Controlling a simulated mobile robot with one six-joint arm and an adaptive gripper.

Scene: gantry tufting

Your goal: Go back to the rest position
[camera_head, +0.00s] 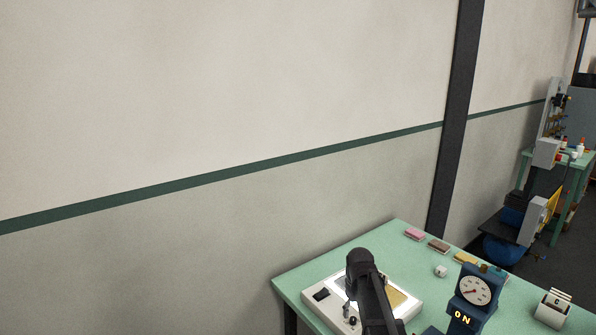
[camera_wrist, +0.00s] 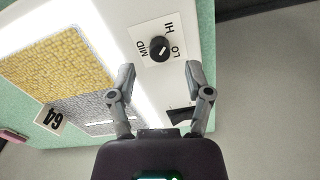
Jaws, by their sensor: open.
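My gripper (camera_wrist: 160,78) is open in the wrist view, with its two fingers spread and nothing between them. Just beyond the fingertips is a black dial (camera_wrist: 158,50) on a white plate marked HI, MID and LO. A gap shows between the fingers and the dial, but I cannot tell the height. The dial sits on a white lit box (camera_head: 318,311) on the green table. In the head view my dark arm covers part of this box, and the fingers are hard to make out.
The green table (camera_head: 330,262) also holds a blue gauge stand (camera_head: 474,290) showing ON, a white card holder (camera_head: 553,309), a small white block (camera_head: 441,271) and a pink block (camera_head: 415,234). Yellow tufted carpet (camera_wrist: 45,68) lies on the box. A dark post (camera_head: 455,120) stands behind.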

